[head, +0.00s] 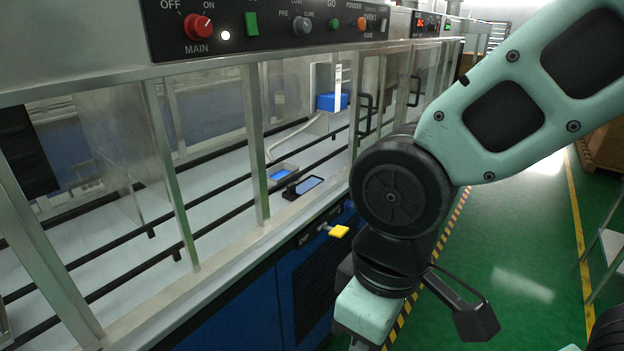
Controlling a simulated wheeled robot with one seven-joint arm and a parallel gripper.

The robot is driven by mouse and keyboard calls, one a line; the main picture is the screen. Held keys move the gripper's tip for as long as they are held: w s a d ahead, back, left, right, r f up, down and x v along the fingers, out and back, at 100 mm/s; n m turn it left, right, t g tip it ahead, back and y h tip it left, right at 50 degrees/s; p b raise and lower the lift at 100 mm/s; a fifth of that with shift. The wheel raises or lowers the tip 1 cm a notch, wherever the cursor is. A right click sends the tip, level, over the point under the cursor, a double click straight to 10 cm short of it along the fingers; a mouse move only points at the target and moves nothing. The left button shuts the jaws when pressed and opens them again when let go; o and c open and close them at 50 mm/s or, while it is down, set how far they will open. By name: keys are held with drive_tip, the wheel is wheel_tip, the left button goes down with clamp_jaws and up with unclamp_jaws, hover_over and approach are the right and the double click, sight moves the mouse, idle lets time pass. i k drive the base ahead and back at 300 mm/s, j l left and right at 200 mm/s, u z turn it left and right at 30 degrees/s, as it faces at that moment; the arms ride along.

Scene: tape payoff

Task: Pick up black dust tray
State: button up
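A small black-framed tray with a pale blue-grey inside (308,185) lies on the machine's front ledge, behind and left of my arm's black joint. It looks like the black dust tray, though it is small here and its contents cannot be made out. A dark upright piece stands at its left end. My arm comes in from the upper right, bends at the black joint and runs down to the bottom edge.
A grey tray with a blue inside (282,173) sits just behind it. Metal posts (255,145) and clear panels line the machine front. A yellow-handled key or latch (339,231) juts from the blue cabinet (240,315). Green floor (520,240) is open at right.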

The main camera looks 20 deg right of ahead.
sight(294, 191)
drive_tip(key=z, duration=2.35)
drive_tip(key=u, duration=2.3)
drive_tip(key=i+l, duration=0.4)
drive_tip(key=i+l+u, duration=0.1)
drive_tip(key=i+l, duration=0.25)
drive_tip(key=l, duration=0.25)
